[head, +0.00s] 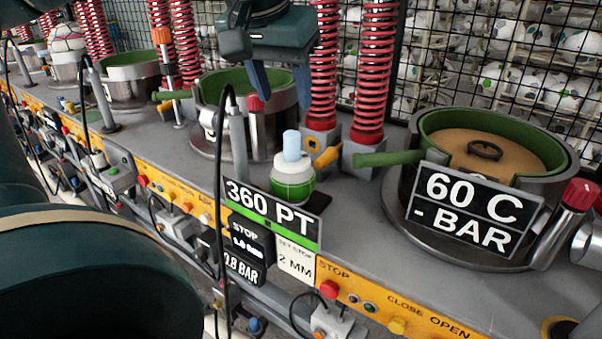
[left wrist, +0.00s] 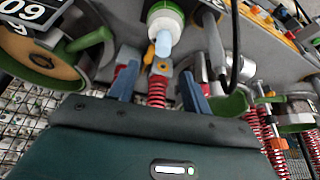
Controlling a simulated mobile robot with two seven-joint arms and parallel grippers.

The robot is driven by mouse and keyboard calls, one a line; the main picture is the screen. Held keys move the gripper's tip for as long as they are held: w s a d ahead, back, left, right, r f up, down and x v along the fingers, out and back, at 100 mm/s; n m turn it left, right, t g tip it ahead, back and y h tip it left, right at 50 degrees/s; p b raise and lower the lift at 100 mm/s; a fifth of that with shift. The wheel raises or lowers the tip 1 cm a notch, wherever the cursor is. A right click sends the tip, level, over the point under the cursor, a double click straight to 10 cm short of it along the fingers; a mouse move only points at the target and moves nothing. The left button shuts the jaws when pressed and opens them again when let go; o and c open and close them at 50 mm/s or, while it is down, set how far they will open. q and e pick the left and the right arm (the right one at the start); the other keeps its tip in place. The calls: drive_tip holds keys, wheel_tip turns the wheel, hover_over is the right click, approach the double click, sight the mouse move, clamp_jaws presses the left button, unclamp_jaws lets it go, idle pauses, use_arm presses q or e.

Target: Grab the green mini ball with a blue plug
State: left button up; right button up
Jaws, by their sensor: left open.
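The green mini ball (head: 292,188), green with a white top, sits on the grey bench behind the 360 PT sign. A light blue plug (head: 292,145) stands upright out of its top. My left gripper (head: 277,98) is open and empty, above and a little behind the ball, with blue fingers pointing down. In the left wrist view the ball (left wrist: 165,22) and its blue plug (left wrist: 164,43) lie ahead of the spread fingers (left wrist: 158,90), apart from them. My right gripper is in neither view.
A round press (head: 252,115) stands behind left and a larger one (head: 470,190) with a 60 C sign (head: 465,209) at right. The 360 PT sign (head: 272,212) and a black cable (head: 221,190) stand near the ball. Red springs (head: 374,70) rise behind.

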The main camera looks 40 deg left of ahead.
sight(290, 135)
use_arm(q)
drive_tip(key=x, duration=0.6)
drive_tip(key=shift+s+f, duration=0.1)
drive_tip(key=x, duration=0.5)
drive_tip(key=shift+s+a+f, duration=0.15)
drive_tip(key=shift+s, duration=0.05)
clamp_jaws()
